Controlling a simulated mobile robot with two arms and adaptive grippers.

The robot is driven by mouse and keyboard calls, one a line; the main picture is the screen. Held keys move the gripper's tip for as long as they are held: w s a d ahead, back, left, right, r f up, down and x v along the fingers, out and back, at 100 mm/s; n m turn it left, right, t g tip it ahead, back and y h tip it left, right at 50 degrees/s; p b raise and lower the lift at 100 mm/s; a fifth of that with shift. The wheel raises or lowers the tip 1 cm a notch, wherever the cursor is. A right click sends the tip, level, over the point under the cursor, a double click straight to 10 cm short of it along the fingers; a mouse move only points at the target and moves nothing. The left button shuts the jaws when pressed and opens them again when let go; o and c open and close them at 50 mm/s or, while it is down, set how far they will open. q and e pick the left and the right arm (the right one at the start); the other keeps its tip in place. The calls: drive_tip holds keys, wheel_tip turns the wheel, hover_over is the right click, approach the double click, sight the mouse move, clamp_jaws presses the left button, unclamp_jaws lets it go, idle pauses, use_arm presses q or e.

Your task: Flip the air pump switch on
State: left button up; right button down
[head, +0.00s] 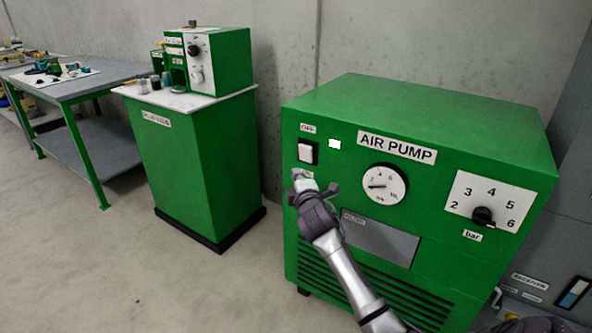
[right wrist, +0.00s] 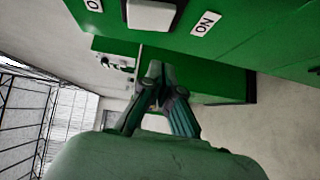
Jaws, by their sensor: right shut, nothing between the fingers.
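The green air pump (head: 420,125) stands at the right in the head view. Its white rocker switch (head: 307,152) is at the upper left of the front, under an OFF label (head: 308,128). The switch (right wrist: 152,14) also shows at the top of the right wrist view, beside an ON label (right wrist: 206,23). My right gripper (head: 306,184) is just below the switch in the head view. Its fingers (right wrist: 156,72) are shut together and empty, and look apart from the switch. My left gripper is not in view.
The pump front also carries a lit indicator (head: 335,143), a pressure gauge (head: 384,184) and a black bar knob (head: 483,216). A green cabinet (head: 195,165) with a green machine (head: 222,62) and a workbench (head: 85,78) stand at the left. Open floor lies between.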

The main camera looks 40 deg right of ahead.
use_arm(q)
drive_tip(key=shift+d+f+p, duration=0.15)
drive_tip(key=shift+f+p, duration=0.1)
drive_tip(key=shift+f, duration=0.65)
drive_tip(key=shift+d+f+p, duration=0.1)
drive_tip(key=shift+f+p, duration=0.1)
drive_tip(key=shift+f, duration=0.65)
use_arm(e)
drive_tip(key=f+v, duration=0.1)
drive_tip(key=v, duration=0.6)
drive_tip(key=shift+s+d+f, duration=0.15)
drive_tip(key=shift+s+f, duration=0.2)
drive_tip(key=shift+s, duration=0.05)
